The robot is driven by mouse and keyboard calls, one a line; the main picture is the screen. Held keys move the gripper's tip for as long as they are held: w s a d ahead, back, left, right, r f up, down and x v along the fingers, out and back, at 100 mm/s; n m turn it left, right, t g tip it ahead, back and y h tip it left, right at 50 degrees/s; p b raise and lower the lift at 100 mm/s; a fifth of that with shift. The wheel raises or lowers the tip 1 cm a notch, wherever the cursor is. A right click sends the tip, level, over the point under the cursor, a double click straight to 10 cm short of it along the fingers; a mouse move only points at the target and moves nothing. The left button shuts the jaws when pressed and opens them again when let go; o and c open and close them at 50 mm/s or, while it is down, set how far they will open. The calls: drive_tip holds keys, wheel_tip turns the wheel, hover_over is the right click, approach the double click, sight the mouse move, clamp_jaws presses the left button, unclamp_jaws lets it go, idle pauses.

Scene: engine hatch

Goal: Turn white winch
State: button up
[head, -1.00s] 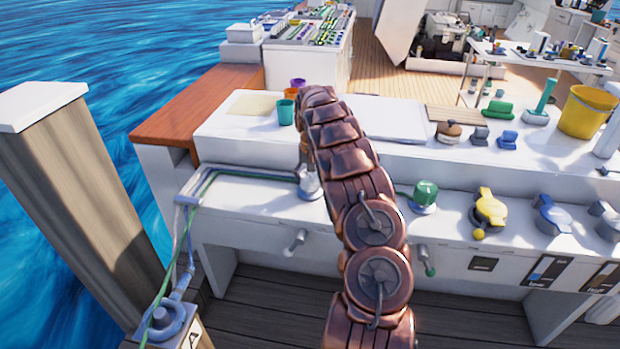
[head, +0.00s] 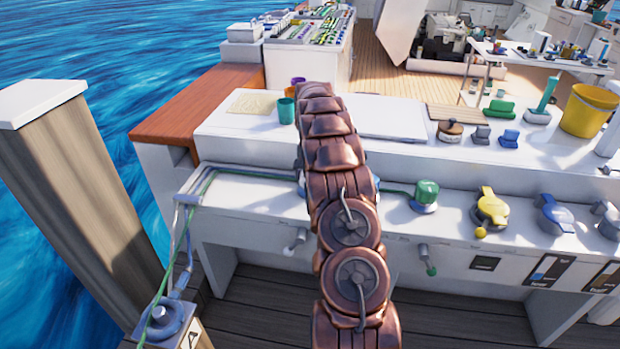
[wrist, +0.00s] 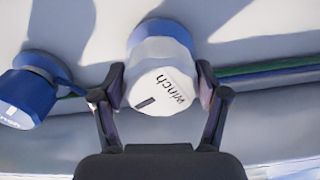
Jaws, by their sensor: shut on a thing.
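The white winch (wrist: 163,75) is in the middle of the wrist view. It has a faceted white top with the word "winch" and a dark mark, both tilted, and a blue base behind it. My gripper (wrist: 160,88) has one finger on each side of the white top and is shut on it. In the head view my copper-coloured arm covers the gripper and nearly all of the winch.
A blue knob (wrist: 26,92) sits to the left in the wrist view. In the head view a green winch (head: 426,193), a yellow one (head: 489,208) and a blue one (head: 553,215) stand along the white ledge (head: 250,198) to the right. Green line runs along the ledge.

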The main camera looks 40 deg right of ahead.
drive_tip(key=shift+d+m, duration=0.1)
drive_tip(key=shift+m, duration=1.7)
drive_tip(key=o, duration=1.2)
drive_tip(key=shift+c, duration=0.2)
drive_tip(key=shift+w+r, duration=0.1)
drive_tip(key=shift+r, duration=0.45)
wheel_tip(320, 180, up, 11)
